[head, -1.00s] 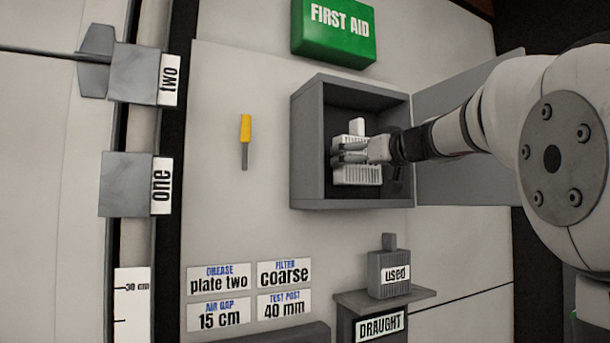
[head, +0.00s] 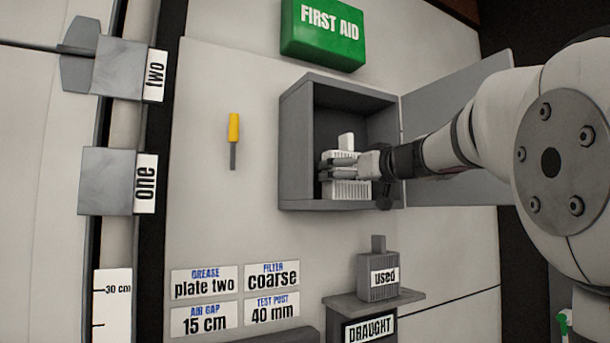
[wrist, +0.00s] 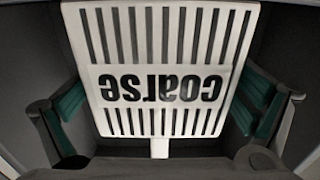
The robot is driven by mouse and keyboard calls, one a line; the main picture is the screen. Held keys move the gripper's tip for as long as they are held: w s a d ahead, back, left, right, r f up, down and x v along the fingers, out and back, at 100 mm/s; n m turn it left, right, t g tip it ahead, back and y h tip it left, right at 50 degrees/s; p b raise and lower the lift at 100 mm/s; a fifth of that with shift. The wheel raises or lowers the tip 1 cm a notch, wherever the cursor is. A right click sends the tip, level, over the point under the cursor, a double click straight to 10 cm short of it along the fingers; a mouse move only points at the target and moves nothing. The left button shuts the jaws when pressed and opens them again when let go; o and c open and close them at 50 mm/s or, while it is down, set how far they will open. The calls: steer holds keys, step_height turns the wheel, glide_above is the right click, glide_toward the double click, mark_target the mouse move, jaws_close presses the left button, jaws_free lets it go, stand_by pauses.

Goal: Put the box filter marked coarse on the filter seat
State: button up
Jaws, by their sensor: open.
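The white slatted box filter marked coarse (head: 347,188) sits inside the open grey wall box (head: 297,150), its tab up. In the wrist view the coarse filter (wrist: 160,120) shows upside down and fills the middle. My gripper (head: 342,170) reaches into the box at the filter; in the wrist view its open fingers (wrist: 160,108) stand one on each side of it, with small gaps showing. A grey filter marked used (head: 378,285) stands on the ledge (head: 340,303) above the DRAUGHT label (head: 369,328). I cannot tell for certain which part is the filter seat.
The box's door (head: 470,135) hangs open at the right, behind my arm. A green first aid box (head: 323,33) is above. A yellow-handled tool (head: 234,128) hangs on the wall at left. A card (head: 272,275) reads filter coarse.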

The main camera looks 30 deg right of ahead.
steer(key=s, duration=1.2)
steer(key=shift+d+p, duration=0.2)
steer(key=shift+p, duration=0.25)
steer(key=shift+r, duration=0.1)
steer(key=s+a+f+m+g+h, duration=0.2)
steer(key=s+a+f, duration=0.1)
steer(key=f, duration=0.4)
steer(key=s+a+f+m+g+h, duration=0.1)
steer(key=s+a+f+g+h, duration=0.15)
steer(key=f, duration=0.45)
steer(key=s+a+f+m+g+h, duration=0.1)
steer(key=s+a+f+m+g, duration=0.1)
steer(key=a+f, duration=0.35)
steer(key=s+a+f+n+g+y, duration=0.2)
steer(key=s+a+f, duration=0.3)
steer(key=f, duration=0.3)
steer(key=s+a+f+n+g+y, duration=0.2)
steer(key=s+a+f, duration=0.4)
steer(key=f, duration=0.3)
steer(key=shift+s+a+f+n+g+y, duration=0.15)
steer(key=shift+s+f+n+g+y, duration=0.25)
steer(key=shift+s+g, duration=0.6)
steer(key=shift+w+r, duration=0.15)
